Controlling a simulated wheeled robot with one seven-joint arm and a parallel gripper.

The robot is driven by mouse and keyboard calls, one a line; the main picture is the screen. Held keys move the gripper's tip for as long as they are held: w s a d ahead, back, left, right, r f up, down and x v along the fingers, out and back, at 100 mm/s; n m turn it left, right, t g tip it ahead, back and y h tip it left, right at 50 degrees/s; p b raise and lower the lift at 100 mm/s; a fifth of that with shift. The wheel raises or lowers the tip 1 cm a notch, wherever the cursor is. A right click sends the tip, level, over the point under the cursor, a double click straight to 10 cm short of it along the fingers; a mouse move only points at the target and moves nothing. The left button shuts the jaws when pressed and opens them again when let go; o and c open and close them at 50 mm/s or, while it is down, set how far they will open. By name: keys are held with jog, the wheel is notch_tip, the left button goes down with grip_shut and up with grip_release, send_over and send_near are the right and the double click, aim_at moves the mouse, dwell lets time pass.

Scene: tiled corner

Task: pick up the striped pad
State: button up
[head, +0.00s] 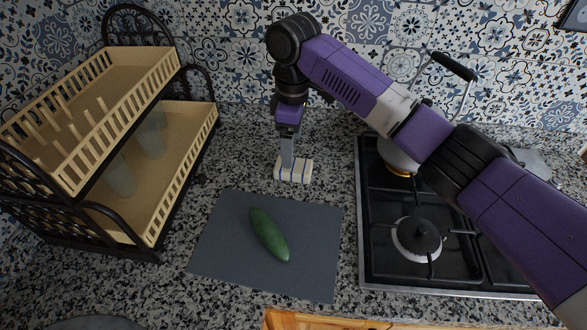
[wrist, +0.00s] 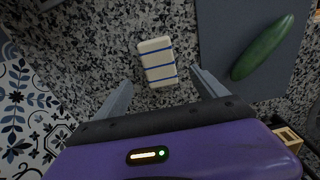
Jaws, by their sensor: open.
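The striped pad (head: 293,170) is a small cream block with blue stripes. It lies flat on the speckled granite counter, just behind the grey mat in the head view. In the wrist view the striped pad (wrist: 157,62) shows whole, ahead of and between the lines of my two fingers. My gripper (head: 287,163) points down at the pad in the head view, and one finger hides part of it. In the wrist view my gripper (wrist: 160,85) is open with nothing between its fingers. I cannot tell the exact height of the fingertips above the counter.
A green cucumber (head: 269,234) lies on the grey mat (head: 222,262) in front of the pad. A black gas stove (head: 385,270) with a pan (head: 398,158) is to the right. A two-tier dish rack (head: 150,205) with cups stands left. The tiled wall (head: 235,70) is behind.

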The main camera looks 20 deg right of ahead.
aim_at(294, 165)
jog(key=shift+s+d+f, duration=0.15)
jog(key=shift+s+f, duration=0.05)
jog(key=shift+s, duration=0.05)
jog(key=shift+w+f+p, duration=0.2)
jog(key=shift+f+p, duration=0.5)
jog(key=shift+f, duration=3.05)
jog(key=c, duration=1.4)
